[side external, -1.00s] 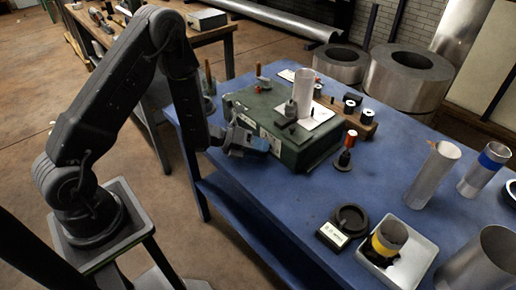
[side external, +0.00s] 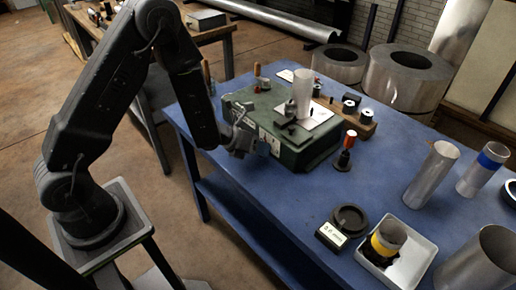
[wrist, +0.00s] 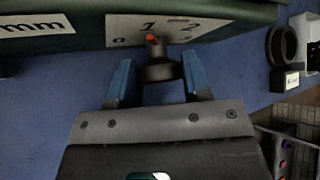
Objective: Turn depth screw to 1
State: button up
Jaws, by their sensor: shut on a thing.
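The depth screw (wrist: 160,70) is a dark round knob with an orange-tipped pointer on the front face of the green machine box (side external: 310,154). In the wrist view, the pointer is at about the 1 on the white scale plate (wrist: 120,30), which reads 0, 1, 2. My gripper (wrist: 160,80) has its blue fingers on either side of the knob, shut on it. In the side view, my gripper (side external: 262,147) is at the box's near left face. The screw is hidden there.
A metal pipe (side external: 303,92) stands upright on the box. A white tray (side external: 410,268) with a yellow-banded pipe, a dark round dish (side external: 350,218) and other pipes are farther right. The blue table (side external: 270,195) is clear in front.

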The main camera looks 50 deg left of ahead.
jog(key=o, duration=0.6)
jog(key=shift+r, duration=0.1)
jog(key=v, duration=0.7)
jog(key=shift+s+a+r, duration=0.1)
jog(key=shift+s, duration=0.05)
